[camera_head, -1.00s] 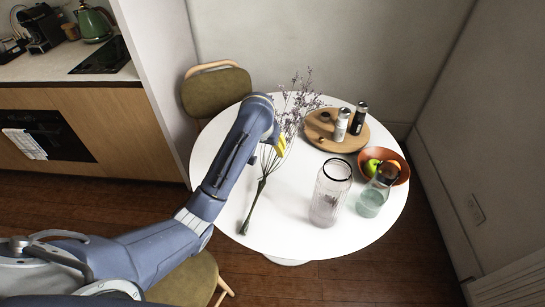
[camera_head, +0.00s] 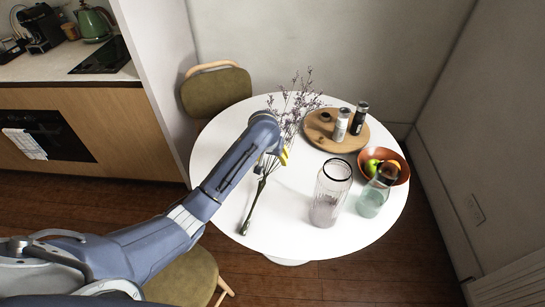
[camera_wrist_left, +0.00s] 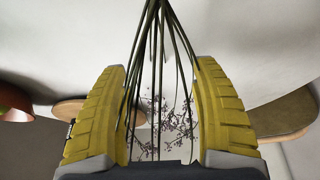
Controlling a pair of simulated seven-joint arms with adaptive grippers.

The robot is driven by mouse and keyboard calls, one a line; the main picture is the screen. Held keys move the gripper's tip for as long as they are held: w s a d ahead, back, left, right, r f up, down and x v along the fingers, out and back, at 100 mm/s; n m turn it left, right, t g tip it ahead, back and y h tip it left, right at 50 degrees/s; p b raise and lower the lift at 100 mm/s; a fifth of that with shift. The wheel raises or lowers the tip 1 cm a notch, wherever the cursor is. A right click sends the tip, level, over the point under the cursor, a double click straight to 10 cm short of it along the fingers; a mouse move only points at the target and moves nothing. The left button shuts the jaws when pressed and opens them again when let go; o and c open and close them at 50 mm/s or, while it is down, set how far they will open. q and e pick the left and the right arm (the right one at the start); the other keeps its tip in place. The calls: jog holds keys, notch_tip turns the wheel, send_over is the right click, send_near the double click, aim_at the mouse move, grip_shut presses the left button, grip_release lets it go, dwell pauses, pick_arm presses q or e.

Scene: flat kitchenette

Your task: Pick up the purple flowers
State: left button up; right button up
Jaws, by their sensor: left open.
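The purple flowers (camera_head: 299,100) lie on the white round table, with their blooms toward the back and their dark green stems (camera_head: 254,200) running toward the front left edge. My left gripper (camera_head: 277,158) is low over the middle of the bunch, partly hidden by its own arm. In the left wrist view, its yellow fingers (camera_wrist_left: 160,115) are open and apart, with the stems (camera_wrist_left: 160,40) passing between them. Some stems lie close to the inner faces of the fingers; I cannot tell whether they touch. My right gripper is not in view.
A chair (camera_head: 215,92) stands behind left. The front middle of the table is clear.

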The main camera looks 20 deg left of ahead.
pick_arm(q)
jog(key=shift+w+f, duration=0.2)
jog(key=shift+f, duration=0.3)
jog(key=c, duration=1.3)
jog(key=shift+r, duration=0.15)
